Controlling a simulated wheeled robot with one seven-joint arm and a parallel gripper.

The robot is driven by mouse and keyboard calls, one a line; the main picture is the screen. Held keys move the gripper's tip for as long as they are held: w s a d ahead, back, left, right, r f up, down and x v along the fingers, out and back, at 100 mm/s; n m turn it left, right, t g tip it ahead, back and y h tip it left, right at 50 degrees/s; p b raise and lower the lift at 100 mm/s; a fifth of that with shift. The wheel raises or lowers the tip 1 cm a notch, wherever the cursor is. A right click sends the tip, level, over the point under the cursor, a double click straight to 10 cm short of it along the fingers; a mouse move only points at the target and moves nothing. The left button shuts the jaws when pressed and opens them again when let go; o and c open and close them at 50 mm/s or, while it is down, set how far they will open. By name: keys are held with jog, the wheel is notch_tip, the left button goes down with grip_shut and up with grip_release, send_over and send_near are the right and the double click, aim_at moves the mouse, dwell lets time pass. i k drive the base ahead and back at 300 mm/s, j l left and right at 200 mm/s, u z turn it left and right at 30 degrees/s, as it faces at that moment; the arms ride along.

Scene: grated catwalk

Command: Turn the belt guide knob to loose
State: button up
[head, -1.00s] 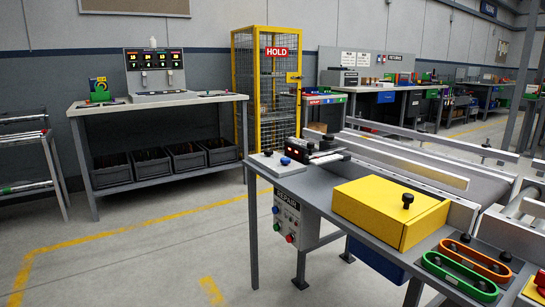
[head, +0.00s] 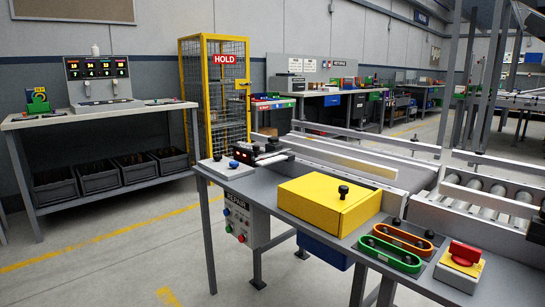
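No knob carries a label I can read as belt guide, so I cannot tell which one it is. A red knob (head: 465,250) sits on a yellow plate on a pale block at the bench's front right. A black knob (head: 343,192) stands on top of the yellow box (head: 322,214). A small black knob (head: 397,222) is beside the conveyor's near side. A pale guide rail (head: 345,163) runs along the conveyor belt (head: 395,174). My gripper is not in view.
The grey bench (head: 245,186) bears orange (head: 402,237) and green (head: 390,254) oval handles. A panel marked REPAIR (head: 237,217) hangs below its left end. A table (head: 100,113) with crates stands at the left. Floor between them is clear.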

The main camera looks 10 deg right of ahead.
aim_at(274, 140)
jog(key=z, duration=0.65)
jog(key=i+j+z, duration=0.15)
jog(key=j+z, duration=0.2)
jog(key=j, duration=0.15)
jog(key=j+z, duration=0.3)
jog(key=j, duration=0.2)
jog(key=i+j+z, duration=0.1)
jog(key=j+z, duration=0.25)
jog(key=j, duration=0.2)
